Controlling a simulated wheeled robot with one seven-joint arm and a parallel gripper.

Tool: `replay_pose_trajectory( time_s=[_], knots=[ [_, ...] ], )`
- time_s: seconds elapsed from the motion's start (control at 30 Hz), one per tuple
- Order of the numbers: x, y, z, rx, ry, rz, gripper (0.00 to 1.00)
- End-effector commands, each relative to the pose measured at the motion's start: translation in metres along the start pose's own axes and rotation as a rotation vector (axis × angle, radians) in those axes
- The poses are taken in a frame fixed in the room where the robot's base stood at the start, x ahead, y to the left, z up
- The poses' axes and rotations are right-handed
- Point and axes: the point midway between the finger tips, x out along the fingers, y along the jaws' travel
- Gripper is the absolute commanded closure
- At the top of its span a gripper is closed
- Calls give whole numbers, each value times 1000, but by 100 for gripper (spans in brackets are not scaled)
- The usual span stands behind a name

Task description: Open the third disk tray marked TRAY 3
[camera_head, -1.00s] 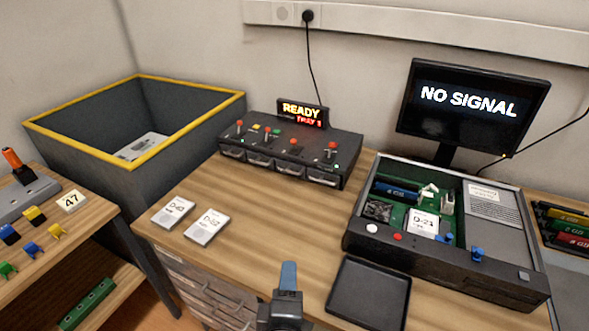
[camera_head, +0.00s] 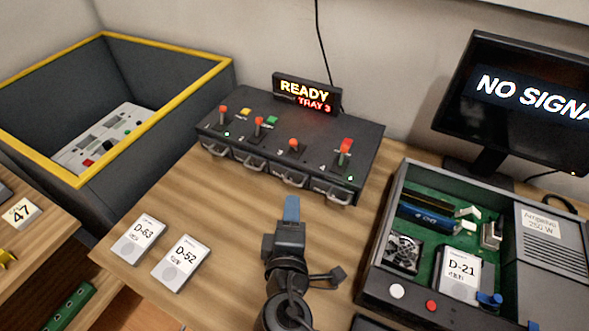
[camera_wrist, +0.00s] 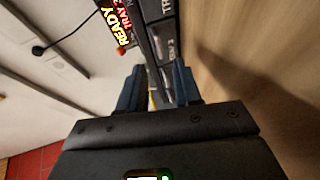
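The black disk bay (camera_head: 285,150) stands at the back of the wooden bench, with a row of handled trays along its front and red-knobbed levers on top. The sign (camera_head: 307,93) above it reads READY, TRAY 3. The third tray from the left (camera_head: 289,179) looks shut, its handle facing me. My gripper (camera_head: 291,208) is just in front of that handle, apart from it in the head view. In the wrist view my gripper (camera_wrist: 157,88) has its two blue fingers spread, with tray fronts (camera_wrist: 165,48) seen beyond and between them. Nothing is visibly held.
Two disks, D-63 (camera_head: 138,239) and D-52 (camera_head: 181,263), lie on the bench to the left. An open computer case (camera_head: 378,285) is at the right, below a monitor (camera_head: 520,100). A yellow-rimmed bin (camera_head: 165,75) stands left of the bay.

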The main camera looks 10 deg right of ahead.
Motion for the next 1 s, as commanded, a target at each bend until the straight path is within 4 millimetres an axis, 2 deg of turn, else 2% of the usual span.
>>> replay_pose_trajectory(
  time_s=[0.53, 0.7, 0.93, 1.0],
  knots=[
    [69, 1, 0, -1, -4, 0, 67],
    [77, 0, 0, 0, -3, 0, 67],
    [77, 0, 0, 0, -3, 0, 67],
    [77, 0, 0, 0, -3, 0, 73]
  ],
)
